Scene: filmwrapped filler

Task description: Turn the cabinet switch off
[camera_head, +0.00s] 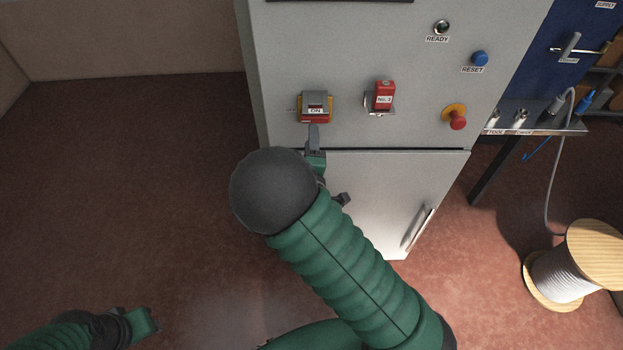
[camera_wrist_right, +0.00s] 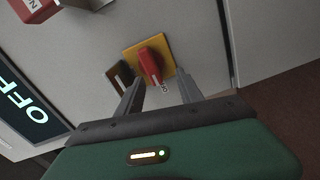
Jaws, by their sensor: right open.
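The cabinet switch (camera_head: 314,99) is on the front of the grey cabinet (camera_head: 355,50), with a yellow-and-red body and a label reading ON. In the right wrist view it shows as a red handle (camera_wrist_right: 150,62) on a yellow plate, with a small ON label. My right gripper (camera_head: 315,130) is just below the switch, largely hidden by my dark wrist ball. In the wrist view its open fingers (camera_wrist_right: 160,88) point at the switch, one each side of the handle's lower end; contact cannot be told. My left gripper (camera_head: 147,321) is low at the left, away from the cabinet, its jaws unclear.
A red No.3 block (camera_head: 384,94), a red button on yellow (camera_head: 456,117) and a blue RESET button (camera_head: 480,58) are on the cabinet. A dark panel reading OFF (camera_wrist_right: 28,108) shows in the wrist view. A cable spool (camera_head: 590,255) stands right. Floor left is clear.

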